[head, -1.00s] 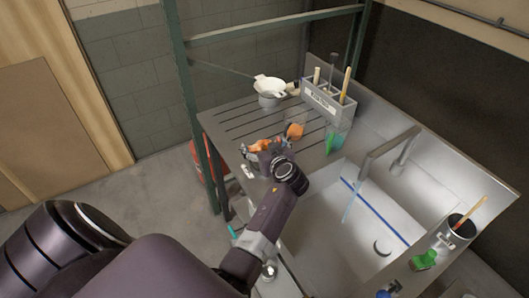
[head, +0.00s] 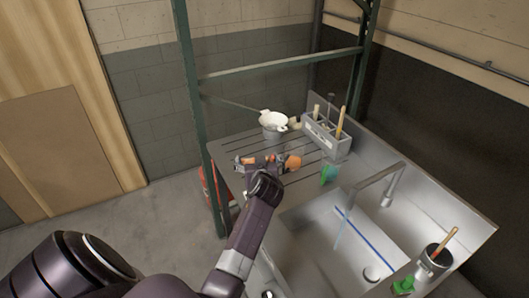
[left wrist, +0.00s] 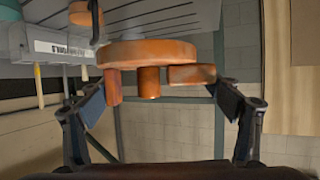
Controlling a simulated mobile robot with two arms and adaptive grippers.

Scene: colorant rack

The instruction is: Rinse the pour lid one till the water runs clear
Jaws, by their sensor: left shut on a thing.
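The pour lid, an orange disc with short stubs (left wrist: 150,54), is between the fingers of my left gripper (left wrist: 162,103) in the left wrist view. My left gripper is shut on it. In the head view my left gripper (head: 264,168) is over the slatted drainboard, left of the sink (head: 318,232), and hides part of the lid. I cannot tell the lid's cleanliness. My right gripper is out of view.
Another orange piece (head: 293,162) lies on the drainboard. A white and grey pot (head: 273,131), a grey caddy (head: 320,136) with handled tools and a green item (head: 329,174) stand near. A dark pot (head: 434,260) is on the right rim. A green rack post (head: 190,110) stands left.

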